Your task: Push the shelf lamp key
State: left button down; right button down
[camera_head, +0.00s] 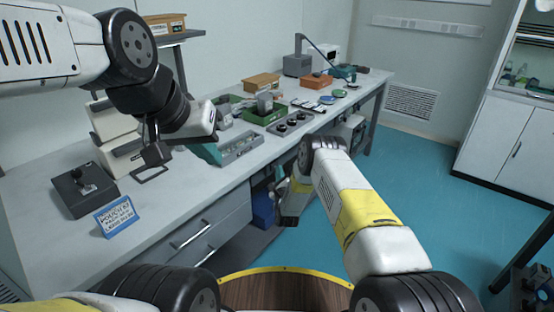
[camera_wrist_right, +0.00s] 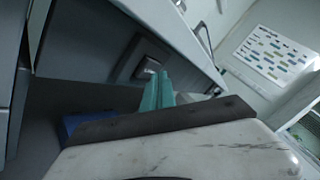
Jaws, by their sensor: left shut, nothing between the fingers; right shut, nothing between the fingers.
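A small pale key (camera_wrist_right: 149,68) sits on a dark square plate on the grey face under the bench, in the right wrist view. I cannot read any label on it. My right gripper (camera_wrist_right: 160,75) has its teal fingers shut and empty, with the tips close beside the key in the picture; I cannot tell whether they touch it. In the head view the right hand is low at the bench front, and the key is not visible there. My left gripper (camera_head: 207,149) is shut and empty above the bench, near a grey tray (camera_head: 243,147).
The long bench (camera_head: 65,157) holds a dark joystick box (camera_head: 83,193), a blue-and-white sign (camera_head: 115,217), green bins (camera_head: 263,114) and a row of dark knobs (camera_head: 291,124). Drawers (camera_head: 190,236) front the bench. A blue box (camera_head: 263,208) stands below.

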jog(key=shift+w+a, duration=0.25)
jog(key=shift+a, duration=0.05)
jog(key=shift+d, duration=0.1)
jog(key=shift+s+d, duration=0.25)
jog(key=shift+d, duration=0.1)
dwell(0.3)
jog(key=s+d, duration=0.1)
jog(key=d, duration=0.1)
jog(key=s+d, duration=0.2)
jog(key=shift+s+d, duration=0.3)
jog(key=shift+d, duration=0.05)
jog(key=shift+r, duration=0.15)
